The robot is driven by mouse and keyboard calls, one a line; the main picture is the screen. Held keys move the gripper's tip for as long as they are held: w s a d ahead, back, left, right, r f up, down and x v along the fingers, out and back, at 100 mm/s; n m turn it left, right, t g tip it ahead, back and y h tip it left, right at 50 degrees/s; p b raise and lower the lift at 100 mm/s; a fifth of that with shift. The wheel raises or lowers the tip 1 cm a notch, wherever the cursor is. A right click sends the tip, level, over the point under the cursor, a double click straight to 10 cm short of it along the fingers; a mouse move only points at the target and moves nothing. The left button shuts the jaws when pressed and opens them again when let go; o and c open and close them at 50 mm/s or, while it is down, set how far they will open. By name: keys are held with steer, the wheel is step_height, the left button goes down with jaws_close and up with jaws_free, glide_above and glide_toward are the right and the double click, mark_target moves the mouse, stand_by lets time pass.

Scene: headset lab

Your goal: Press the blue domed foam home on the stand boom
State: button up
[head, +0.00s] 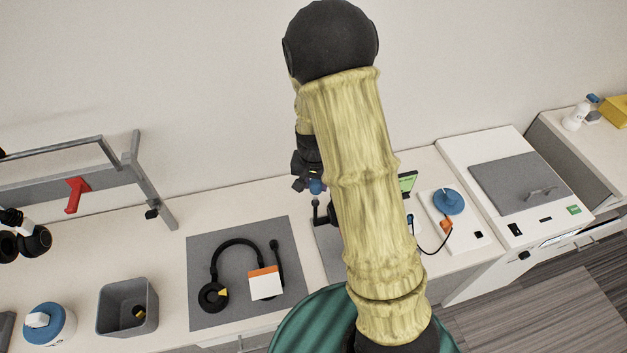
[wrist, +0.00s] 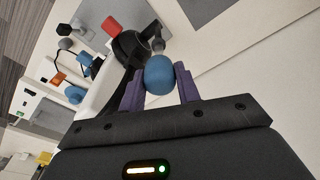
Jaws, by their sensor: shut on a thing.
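The blue domed foam (wrist: 159,75) is between the purple fingers of my gripper (wrist: 160,88) in the wrist view. It also shows in the head view (head: 317,187), just below my gripper (head: 306,178). A grey boom tip (wrist: 157,45) lies right beyond the foam in the wrist view, in line with it. I cannot tell whether the foam touches the tip or is around it. A black stand part (wrist: 130,48) is beside the tip. In the head view the black stand (head: 319,215) is below the foam, partly hidden by my arm.
A grey mat (head: 204,293) at left holds a black headset (head: 235,242) and an orange and white card (head: 265,285). A grey bin (head: 127,306) stands further left. A blue disc on a white device (head: 449,202) and a lidded white unit (head: 518,180) are at right.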

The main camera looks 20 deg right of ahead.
mark_target(315, 197)
step_height(315, 197, down, 2)
steer(key=shift+s+b, duration=0.1)
steer(key=shift+b, duration=0.45)
steer(key=shift+f, duration=0.1)
steer(key=shift+f+b, duration=1.15)
steer(key=shift+f, duration=0.45)
stand_by(1.4)
steer(key=o, duration=1)
steer(key=shift+r, duration=0.1)
steer(key=shift+r, duration=0.1)
steer(key=r, duration=0.5)
steer(key=s+r+b, duration=0.1)
steer(key=r, duration=0.5)
steer(key=a+r+b, duration=0.1)
steer(key=r, duration=0.5)
steer(key=shift+s, duration=0.35)
